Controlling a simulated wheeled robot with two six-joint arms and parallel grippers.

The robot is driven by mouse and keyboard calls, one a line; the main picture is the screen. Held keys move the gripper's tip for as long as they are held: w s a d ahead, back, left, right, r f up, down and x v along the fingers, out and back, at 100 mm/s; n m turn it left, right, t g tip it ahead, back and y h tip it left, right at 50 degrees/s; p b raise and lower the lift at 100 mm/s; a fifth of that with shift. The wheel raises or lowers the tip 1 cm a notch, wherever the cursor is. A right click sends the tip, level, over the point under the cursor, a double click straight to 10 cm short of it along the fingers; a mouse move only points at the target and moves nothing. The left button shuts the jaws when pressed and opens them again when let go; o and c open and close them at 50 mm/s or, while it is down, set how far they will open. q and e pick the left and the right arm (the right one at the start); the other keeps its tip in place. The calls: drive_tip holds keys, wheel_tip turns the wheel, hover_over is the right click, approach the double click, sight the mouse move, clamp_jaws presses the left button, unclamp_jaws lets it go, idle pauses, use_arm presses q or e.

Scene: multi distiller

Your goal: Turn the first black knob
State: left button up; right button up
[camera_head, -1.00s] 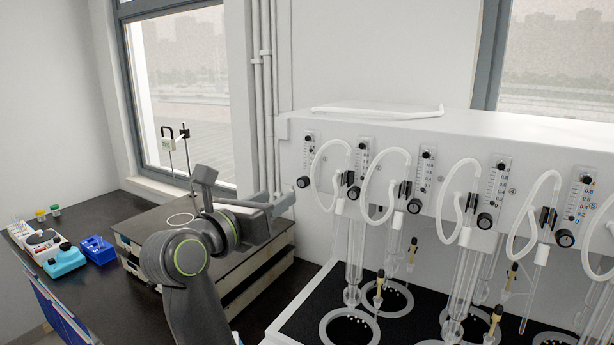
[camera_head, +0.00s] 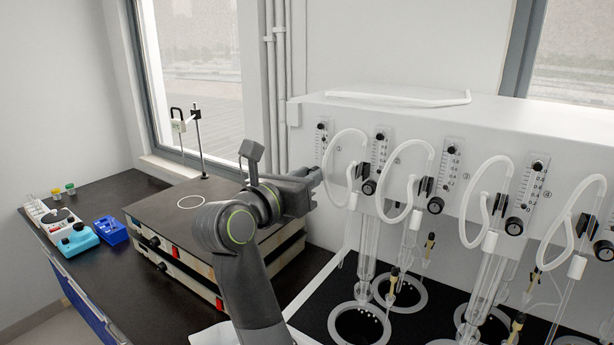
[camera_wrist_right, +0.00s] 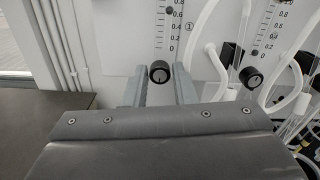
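The first black knob (camera_wrist_right: 159,72) sits below the flow gauge marked 1 on the white distiller panel. In the right wrist view it shows between the tips of my right gripper (camera_wrist_right: 160,87), with a finger on each side and small gaps. The fingers are apart; whether they reach fully around the knob I cannot tell. In the head view my right gripper (camera_head: 314,179) is at the panel's left end and hides this knob. The first gauge (camera_head: 321,142) shows just above it. My left gripper is not in view.
A second knob (camera_head: 369,187) and a third knob (camera_head: 435,205) follow to the right, with white looping hoses (camera_head: 345,150) and glass tubes between them. A dark-topped heating unit (camera_head: 190,215) stands below my right arm.

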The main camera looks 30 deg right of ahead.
clamp_jaws()
drive_tip(key=shift+m+b, duration=1)
drive_tip(key=shift+b, duration=0.1)
drive_tip(key=shift+o, duration=2.3)
unclamp_jaws()
drive_tip(key=shift+a, duration=0.1)
